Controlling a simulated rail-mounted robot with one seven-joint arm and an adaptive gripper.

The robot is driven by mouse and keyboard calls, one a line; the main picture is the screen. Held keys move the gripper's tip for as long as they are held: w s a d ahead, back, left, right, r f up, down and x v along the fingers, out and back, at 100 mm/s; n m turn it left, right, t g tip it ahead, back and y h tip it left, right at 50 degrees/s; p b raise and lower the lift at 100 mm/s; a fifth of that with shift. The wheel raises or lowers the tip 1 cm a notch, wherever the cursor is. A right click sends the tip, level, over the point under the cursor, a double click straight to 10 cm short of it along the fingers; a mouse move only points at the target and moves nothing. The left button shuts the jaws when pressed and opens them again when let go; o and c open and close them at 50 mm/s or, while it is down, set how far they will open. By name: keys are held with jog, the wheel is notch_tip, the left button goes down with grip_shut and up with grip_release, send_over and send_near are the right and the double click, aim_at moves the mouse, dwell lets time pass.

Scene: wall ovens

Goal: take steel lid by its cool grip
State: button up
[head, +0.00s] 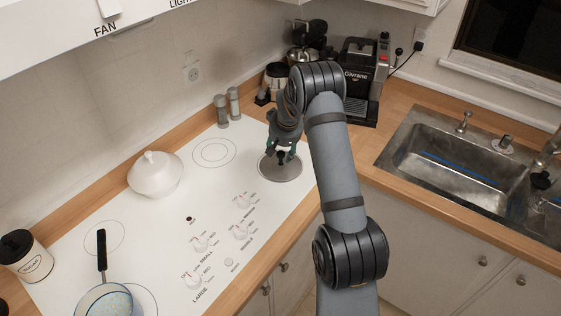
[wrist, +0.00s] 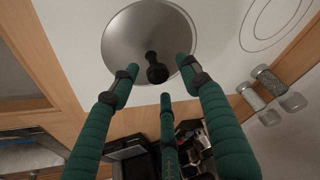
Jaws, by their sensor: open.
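The steel lid (head: 292,172) lies flat on the white cooktop at its back right; it also shows in the wrist view (wrist: 122,42) as a grey disc. Its black grip (wrist: 156,70) stands up from the lid's middle; in the head view it is partly hidden by my gripper. My gripper (head: 282,150) points down over the lid. In the wrist view its green padded fingers (wrist: 160,80) are open and spread about the black grip, with no clear contact. How far the fingertips are above the lid is hard to tell.
A white covered pot (head: 154,177) and a pan with a black handle (head: 102,250) stand on the cooktop. Two shakers (head: 227,105) stand behind, and a Givrane coffee machine (head: 357,75) beyond my arm. Control knobs (head: 241,231) are in front, the sink (head: 450,165) to the right.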

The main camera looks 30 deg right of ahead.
jog(key=shift+f, duration=0.15)
jog(key=shift+c, duration=0.3)
jog(key=shift+c, duration=0.5)
grip_shut()
